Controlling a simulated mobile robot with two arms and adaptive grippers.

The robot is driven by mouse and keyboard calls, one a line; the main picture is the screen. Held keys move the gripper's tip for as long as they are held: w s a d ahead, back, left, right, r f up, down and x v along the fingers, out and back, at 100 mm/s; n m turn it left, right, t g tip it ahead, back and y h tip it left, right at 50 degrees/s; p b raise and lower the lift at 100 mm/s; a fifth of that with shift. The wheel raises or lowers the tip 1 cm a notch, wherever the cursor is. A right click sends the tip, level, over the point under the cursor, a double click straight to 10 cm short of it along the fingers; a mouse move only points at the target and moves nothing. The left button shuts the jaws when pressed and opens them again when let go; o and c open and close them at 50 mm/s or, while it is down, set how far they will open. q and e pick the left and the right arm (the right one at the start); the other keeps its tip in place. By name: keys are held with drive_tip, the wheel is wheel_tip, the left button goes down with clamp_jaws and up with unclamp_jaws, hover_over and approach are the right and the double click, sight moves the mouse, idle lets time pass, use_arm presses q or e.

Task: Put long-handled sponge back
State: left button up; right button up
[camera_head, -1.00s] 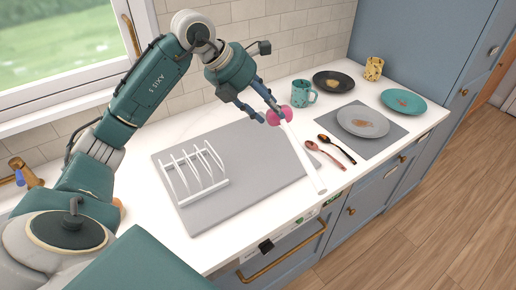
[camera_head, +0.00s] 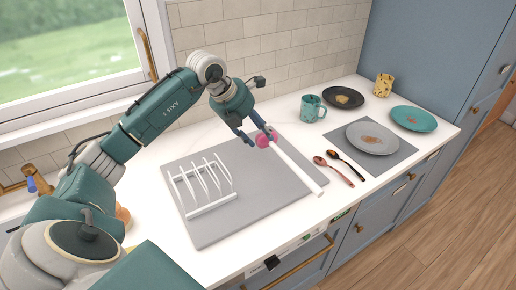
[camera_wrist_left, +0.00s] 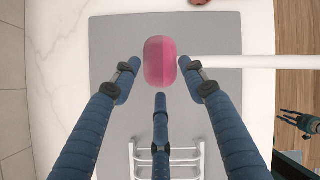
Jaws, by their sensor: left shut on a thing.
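The long-handled sponge has a pink head (camera_head: 265,141) and a white handle (camera_head: 298,170) reaching down right over the right part of the grey board. My left gripper (camera_head: 255,138) is shut on the pink head, over the back right of the board. In the left wrist view the pink head (camera_wrist_left: 160,62) is between the fingers of my left gripper (camera_wrist_left: 160,72), and the handle (camera_wrist_left: 245,62) runs to the right. I cannot tell whether the sponge touches the board. A dark gripper, probably my right one (camera_wrist_left: 300,124), shows small at the right edge of that view; its opening is unclear.
A white rack (camera_head: 203,187) stands on the left of the grey board (camera_head: 230,226). Two spoons (camera_head: 340,168), a grey plate (camera_head: 373,138) on a mat, a teal mug (camera_head: 313,108), a black plate (camera_head: 343,97), a teal plate (camera_head: 413,119) and a yellow cup (camera_head: 383,86) are to the right.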

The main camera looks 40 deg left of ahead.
sight(257, 147)
use_arm(q)
wheel_tip(257, 147, down, 3)
wheel_tip(257, 147, down, 3)
drive_tip(key=shift+r+p, duration=0.1)
drive_tip(key=shift+p, duration=0.45)
drive_tip(key=shift+f, duration=0.5)
drive_tip(key=o, duration=1.4)
